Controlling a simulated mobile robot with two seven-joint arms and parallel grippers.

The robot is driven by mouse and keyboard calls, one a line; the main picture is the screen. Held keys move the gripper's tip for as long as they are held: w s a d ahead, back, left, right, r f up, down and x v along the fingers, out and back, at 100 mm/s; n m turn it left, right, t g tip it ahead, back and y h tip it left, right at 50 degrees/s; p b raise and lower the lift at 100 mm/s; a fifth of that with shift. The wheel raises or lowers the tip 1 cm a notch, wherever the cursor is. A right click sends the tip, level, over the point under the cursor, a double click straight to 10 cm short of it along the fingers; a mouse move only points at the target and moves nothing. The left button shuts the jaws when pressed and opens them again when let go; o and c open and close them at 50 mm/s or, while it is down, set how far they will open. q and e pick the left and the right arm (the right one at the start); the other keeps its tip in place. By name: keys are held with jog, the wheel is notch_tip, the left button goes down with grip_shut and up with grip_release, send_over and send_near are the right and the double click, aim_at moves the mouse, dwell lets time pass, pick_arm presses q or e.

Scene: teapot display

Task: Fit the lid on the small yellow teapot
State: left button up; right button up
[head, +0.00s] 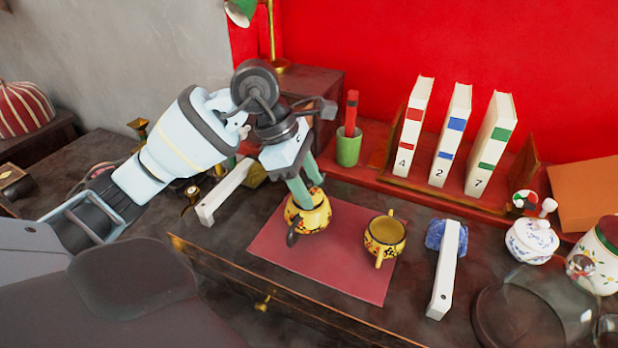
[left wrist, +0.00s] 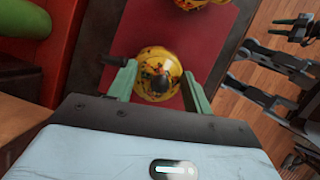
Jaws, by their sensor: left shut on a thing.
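The small yellow teapot (head: 318,219), with a dark handle, stands at the left of the red mat (head: 345,270). My left gripper (head: 313,197) points down at its top, green fingers on either side. In the left wrist view the fingers (left wrist: 158,85) close on opposite edges of a round yellow patterned lid (left wrist: 150,92) with a dark knob. The lid is over the teapot and hides most of it; I cannot tell whether it is seated.
A second yellow pot (head: 384,233) stands to the right on the mat. White bars (head: 226,192) (head: 446,275) flank the mat. Behind are a green cup (head: 348,150) and numbered books (head: 452,135). A white lidded pot (head: 531,240) stands at the right.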

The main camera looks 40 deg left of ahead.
pick_arm(q)
jog(key=shift+f, duration=0.4)
dwell(0.5)
jog(key=o, duration=1)
jog(key=shift+o, duration=0.2)
jog(key=v, duration=0.8)
jog(key=shift+f, duration=0.1)
